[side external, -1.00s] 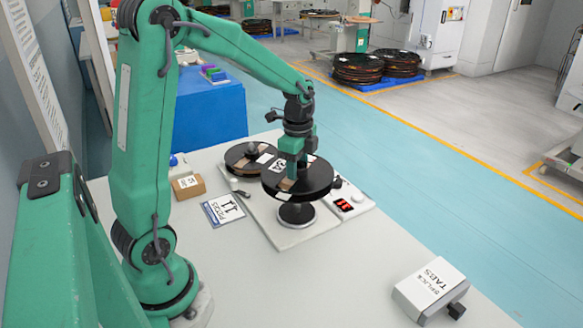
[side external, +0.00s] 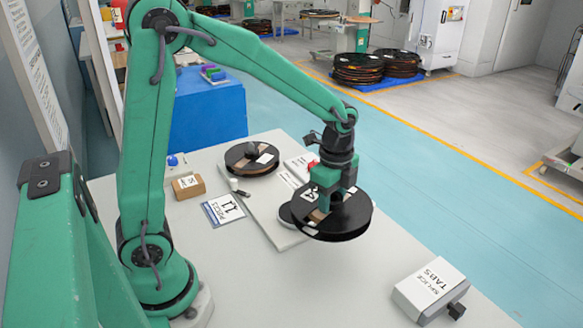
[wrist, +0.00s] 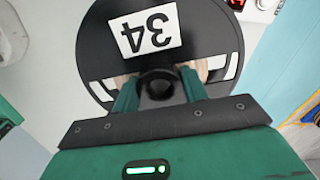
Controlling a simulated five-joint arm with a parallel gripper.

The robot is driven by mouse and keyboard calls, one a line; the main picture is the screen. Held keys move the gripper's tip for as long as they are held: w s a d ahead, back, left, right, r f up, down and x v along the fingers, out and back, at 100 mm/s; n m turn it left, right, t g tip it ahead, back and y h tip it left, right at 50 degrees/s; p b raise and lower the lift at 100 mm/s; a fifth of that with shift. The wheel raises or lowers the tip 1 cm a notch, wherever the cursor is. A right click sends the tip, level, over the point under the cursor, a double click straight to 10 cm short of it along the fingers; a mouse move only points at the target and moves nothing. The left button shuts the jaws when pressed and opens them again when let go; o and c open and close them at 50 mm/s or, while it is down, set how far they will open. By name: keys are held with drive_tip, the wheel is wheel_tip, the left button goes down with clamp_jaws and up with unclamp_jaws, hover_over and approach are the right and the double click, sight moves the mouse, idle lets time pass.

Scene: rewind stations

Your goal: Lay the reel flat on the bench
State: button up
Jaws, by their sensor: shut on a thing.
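The black reel (side external: 341,222) with a white label is held level in the side external view, above the bench (side external: 270,299). In the wrist view the reel (wrist: 95,45) shows the number 34 on its label. My gripper (side external: 334,192) is shut on the dark hub at the middle of the reel, one green finger on each side of it. The reel is over the right front part of the pale station plate (side external: 262,215) and its outer side is over bare bench. It hides the round spindle base partly.
A second reel (side external: 250,158) lies on the station's far left. A splice tabs box (side external: 431,290) stands at the right front. A small cardboard box (side external: 188,186) and a printed card (side external: 222,209) are at left. Bare bench lies in front.

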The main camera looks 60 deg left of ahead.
drive_tip(key=s+d+f+m, duration=0.1)
drive_tip(key=s+d+m, duration=0.35)
drive_tip(key=d, duration=1.15)
drive_tip(key=n, duration=0.1)
hover_over(353, 266)
wheel_tip(353, 266, down, 7)
drive_tip(key=shift+f, duration=0.1)
drive_tip(key=shift+f, duration=1.95)
drive_tip(key=shift+f, duration=0.1)
drive_tip(key=o, duration=1.1)
drive_tip(key=shift+c, duration=0.2)
